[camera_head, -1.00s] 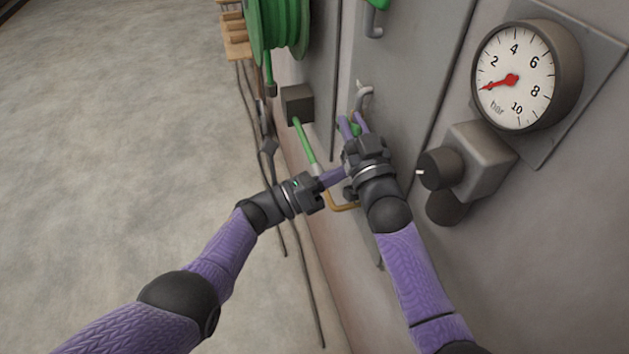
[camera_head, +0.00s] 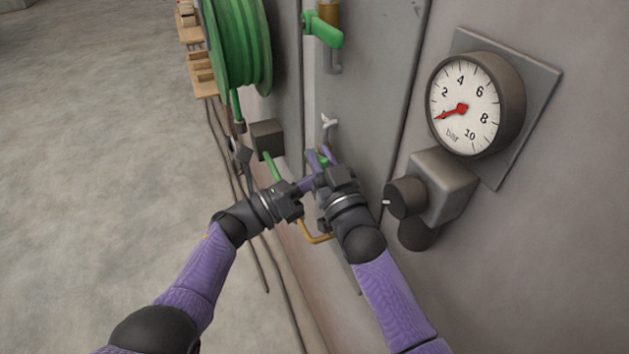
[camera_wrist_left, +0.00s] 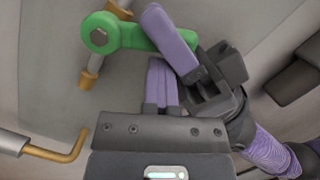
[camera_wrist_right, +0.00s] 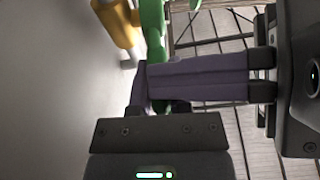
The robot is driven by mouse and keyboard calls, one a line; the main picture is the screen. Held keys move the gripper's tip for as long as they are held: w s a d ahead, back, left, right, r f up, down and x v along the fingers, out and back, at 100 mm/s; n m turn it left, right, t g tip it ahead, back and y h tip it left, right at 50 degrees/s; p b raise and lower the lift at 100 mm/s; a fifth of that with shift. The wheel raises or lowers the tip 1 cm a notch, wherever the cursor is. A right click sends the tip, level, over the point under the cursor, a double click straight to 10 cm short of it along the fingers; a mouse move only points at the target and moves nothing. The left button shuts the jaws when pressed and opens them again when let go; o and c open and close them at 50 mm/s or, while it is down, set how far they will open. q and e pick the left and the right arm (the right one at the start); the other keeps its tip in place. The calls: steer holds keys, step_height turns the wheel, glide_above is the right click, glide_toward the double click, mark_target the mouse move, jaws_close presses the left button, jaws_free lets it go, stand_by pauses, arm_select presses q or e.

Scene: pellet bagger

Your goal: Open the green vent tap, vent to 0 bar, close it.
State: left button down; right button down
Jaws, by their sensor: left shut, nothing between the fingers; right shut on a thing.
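The green vent tap's lever (camera_wrist_left: 140,36) shows in the left wrist view beside a brass pipe fitting (camera_wrist_left: 90,72). My right gripper (camera_head: 318,158) is shut on the lever, its purple fingers around the lever's end; the grip hides part of it. The lever also shows in the right wrist view (camera_wrist_right: 152,35). My left gripper (camera_head: 308,184) is shut and empty, just below the right one, with its fingertips close to it; I cannot tell whether they touch. The round gauge (camera_head: 478,125) has its red needle at the low end, below the 2, near zero.
Another green handle (camera_head: 322,30) sits higher on the grey panel. A dark knob (camera_head: 404,198) on a grey box stands right of my right gripper. A green hose reel (camera_head: 237,45) hangs at upper left.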

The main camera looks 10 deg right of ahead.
arm_select(q)
steer(key=shift+w+r, duration=0.2)
steer(key=shift+r, duration=0.35)
arm_select(e)
steer(key=c, duration=0.6)
jaws_free()
steer(key=shift+f, duration=0.1)
arm_select(q)
steer(key=shift+r, duration=0.1)
arm_select(e)
steer(key=shift+o, duration=0.2)
steer(key=shift+f, duration=0.1)
